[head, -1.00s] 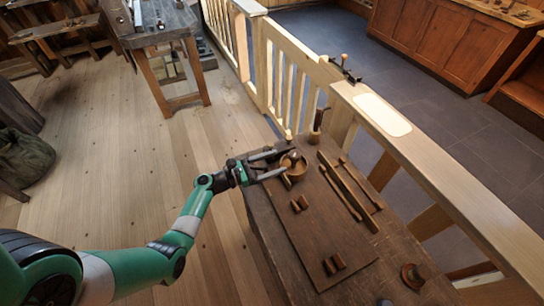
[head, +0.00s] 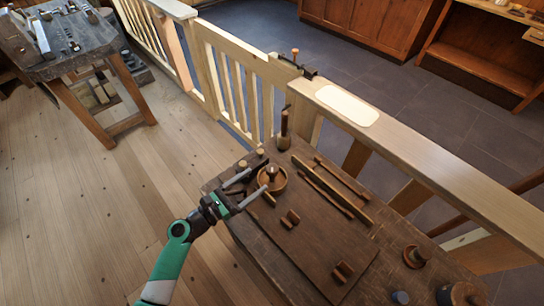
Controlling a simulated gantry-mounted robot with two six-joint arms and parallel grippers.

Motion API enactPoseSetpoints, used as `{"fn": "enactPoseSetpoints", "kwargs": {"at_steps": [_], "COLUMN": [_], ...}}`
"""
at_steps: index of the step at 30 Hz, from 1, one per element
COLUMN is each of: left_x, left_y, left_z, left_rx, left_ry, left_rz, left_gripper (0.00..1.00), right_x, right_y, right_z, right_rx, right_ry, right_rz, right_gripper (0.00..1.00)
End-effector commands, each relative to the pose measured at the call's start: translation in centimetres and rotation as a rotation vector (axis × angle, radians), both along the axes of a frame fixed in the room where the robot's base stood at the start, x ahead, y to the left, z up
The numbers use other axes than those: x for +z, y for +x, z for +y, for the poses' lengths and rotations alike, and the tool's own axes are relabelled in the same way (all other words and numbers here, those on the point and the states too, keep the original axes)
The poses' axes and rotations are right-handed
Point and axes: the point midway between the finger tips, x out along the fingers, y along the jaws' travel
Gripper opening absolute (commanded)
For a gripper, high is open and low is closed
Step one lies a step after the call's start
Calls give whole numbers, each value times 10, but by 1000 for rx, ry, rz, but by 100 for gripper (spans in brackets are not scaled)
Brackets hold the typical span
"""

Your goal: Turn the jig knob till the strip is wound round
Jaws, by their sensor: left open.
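A round wooden dish-like piece with a small upright knob (head: 272,178) stands on the workbench (head: 245,228) at its far left part. I cannot tell for sure that this is the jig knob. My left gripper (head: 257,180) is open, its two grey fingers pointing toward the dish's left side. Nothing shows between the fingers; whether they touch the dish is unclear. A long thin wooden strip (head: 325,194) lies straight on the bench to the right, beside a shorter rod (head: 342,179). No strip visibly wound round anything can be made out. My right gripper is out of view.
A flat board (head: 310,250) covers much of the bench, with small paired wooden spools (head: 290,218) and (head: 343,271) on it. A dark-handled tool (head: 284,130) stands at the back. Round pieces (head: 415,256) sit front right. A wooden railing (head: 430,170) runs behind.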

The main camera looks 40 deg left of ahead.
Motion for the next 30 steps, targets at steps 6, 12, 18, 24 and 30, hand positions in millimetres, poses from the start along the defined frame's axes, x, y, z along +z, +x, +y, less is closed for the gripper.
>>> {"fn": "enactPoseSetpoints", "kwargs": {"at_steps": [6,12,18,24,30], "left_x": [-1,-2,-1,0,0], "left_y": [36,81,108,113,113], "left_z": [-3,-7,-8,-9,-8], "left_rx": [-4,-4,-2,-1,-1], "left_ry": [3,2,0,0,1], "left_rz": [-3,-3,-1,-1,-1], "left_gripper": [81,81,81,81,66], "right_x": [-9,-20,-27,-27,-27], "right_y": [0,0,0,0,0], "right_z": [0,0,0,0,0], "right_rx": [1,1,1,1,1], "right_ry": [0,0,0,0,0], "right_rz": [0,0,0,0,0], "right_gripper": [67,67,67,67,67]}}
